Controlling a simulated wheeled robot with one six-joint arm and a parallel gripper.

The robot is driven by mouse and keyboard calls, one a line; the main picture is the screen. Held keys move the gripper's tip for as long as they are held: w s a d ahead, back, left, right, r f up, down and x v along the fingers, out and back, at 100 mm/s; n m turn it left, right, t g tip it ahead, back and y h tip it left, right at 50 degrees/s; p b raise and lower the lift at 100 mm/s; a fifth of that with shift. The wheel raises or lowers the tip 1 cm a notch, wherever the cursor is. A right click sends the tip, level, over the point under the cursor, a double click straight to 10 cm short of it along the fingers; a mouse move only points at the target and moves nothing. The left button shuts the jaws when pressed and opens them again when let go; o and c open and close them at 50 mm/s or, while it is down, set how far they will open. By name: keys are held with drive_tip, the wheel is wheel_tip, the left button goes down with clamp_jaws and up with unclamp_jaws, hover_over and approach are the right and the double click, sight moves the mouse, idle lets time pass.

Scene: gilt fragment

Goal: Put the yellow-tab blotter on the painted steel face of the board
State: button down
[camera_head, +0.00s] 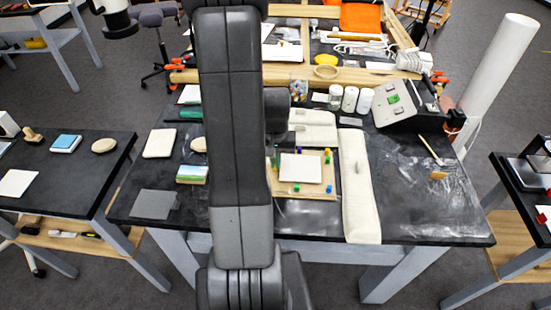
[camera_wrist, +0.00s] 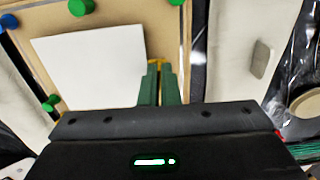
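The yellow-tab blotter is a white sheet (camera_head: 301,167) lying over the tan face of the board (camera_head: 289,191). In the wrist view the sheet (camera_wrist: 92,65) is left of my fingers, over the board face (camera_wrist: 112,12). My gripper (camera_wrist: 161,68) has two green fingers close together, with a bit of yellow, seemingly the tab, between their tips at the sheet's right edge. In the head view my arm covers most of my gripper. I cannot tell whether the sheet touches the board face.
Green and blue magnets (camera_wrist: 80,6) stand around the sheet on the board. A long cream pad (camera_head: 358,190) lies right of the board. White jars (camera_head: 350,99) and a grey instrument box (camera_head: 397,106) stand behind. A grey plate (camera_head: 153,204) lies at front left.

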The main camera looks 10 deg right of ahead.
drive_tip(key=shift+f+b, duration=0.45)
idle(0.6)
drive_tip(key=c, duration=1.6)
unclamp_jaws()
